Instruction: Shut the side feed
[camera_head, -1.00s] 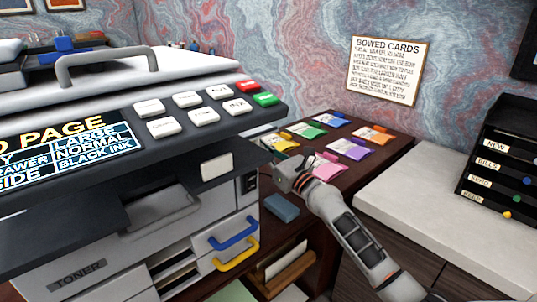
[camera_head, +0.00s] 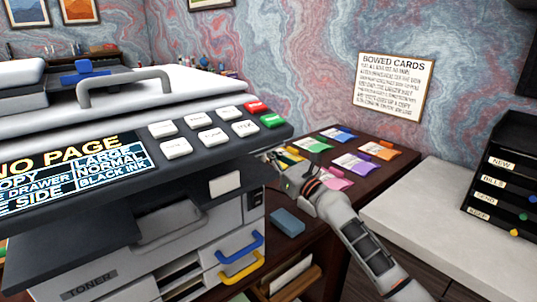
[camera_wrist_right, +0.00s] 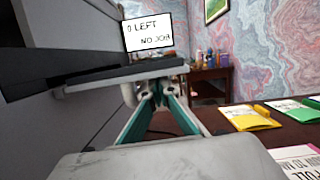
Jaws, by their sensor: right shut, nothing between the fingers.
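The copier (camera_head: 215,190) stands at the left of the head view. In the right wrist view, a flat dark panel with a pale underside (camera_wrist_right: 115,76), which looks like the side feed, sticks out level from the copier's side (camera_wrist_right: 60,55). The head view hardly shows it behind the copier's corner. My right gripper (camera_head: 278,168) is beside the copier's right side, over the dark desk. In the wrist view its fingers (camera_wrist_right: 160,97) are together and empty, close under the panel's outer end; I cannot tell whether they touch it. My left gripper is out of view.
Colored packets (camera_head: 350,163) lie on the desk right of my gripper; a blue block (camera_head: 287,222) lies in front. A sign reading "0 LEFT NO JOB" (camera_wrist_right: 147,33) stands above the panel. A pale counter (camera_head: 450,215) and black sorter (camera_head: 505,185) are at right.

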